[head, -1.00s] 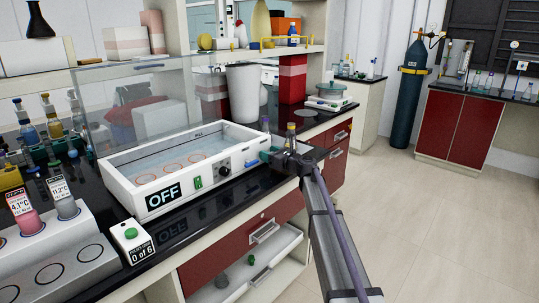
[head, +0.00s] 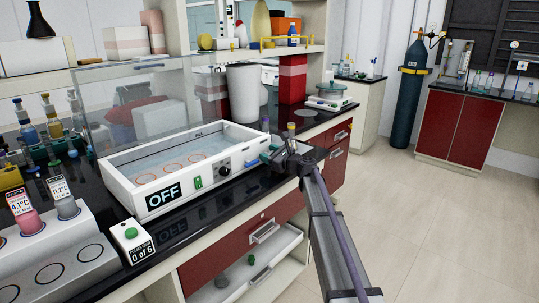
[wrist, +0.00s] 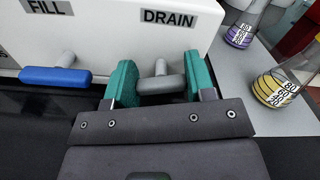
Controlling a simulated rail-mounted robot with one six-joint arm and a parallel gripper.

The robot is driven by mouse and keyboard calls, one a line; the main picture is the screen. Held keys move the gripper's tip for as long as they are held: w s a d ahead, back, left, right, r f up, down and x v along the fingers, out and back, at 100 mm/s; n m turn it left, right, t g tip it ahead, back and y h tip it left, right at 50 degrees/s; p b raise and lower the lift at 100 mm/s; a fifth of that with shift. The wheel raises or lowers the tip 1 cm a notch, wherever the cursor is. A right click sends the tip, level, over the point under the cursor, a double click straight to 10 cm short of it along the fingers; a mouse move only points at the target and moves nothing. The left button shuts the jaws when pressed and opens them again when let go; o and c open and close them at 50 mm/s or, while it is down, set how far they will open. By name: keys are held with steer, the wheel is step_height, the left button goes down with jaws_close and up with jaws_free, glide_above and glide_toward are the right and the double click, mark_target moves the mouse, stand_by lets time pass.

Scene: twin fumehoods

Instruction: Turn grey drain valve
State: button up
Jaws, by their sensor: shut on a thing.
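The grey drain valve (wrist: 160,84) sticks out of the white bath's front under the DRAIN label. Its handle lies crosswise between the two green fingertips of my gripper (wrist: 158,86). My gripper is shut on this handle, one finger at each end. In the head view my gripper (head: 276,160) is at the right end of the water bath (head: 147,197), where it hides the valve. The bath holds water and its display reads OFF.
A blue fill valve (wrist: 55,76) sits left of the drain valve. A purple-marked flask (wrist: 240,34) and a yellow-marked flask (wrist: 275,88) stand close on the right. An open drawer (head: 250,270) sticks out below the bench.

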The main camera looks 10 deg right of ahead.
steer(key=n, duration=0.7)
steer(key=shift+s+a+f, duration=0.1)
steer(key=shift+a+f, duration=0.05)
stand_by(0.3)
steer(key=o, duration=0.9)
steer(key=v, duration=1)
steer(key=shift+s+d, duration=0.25)
steer(key=shift+s, duration=0.05)
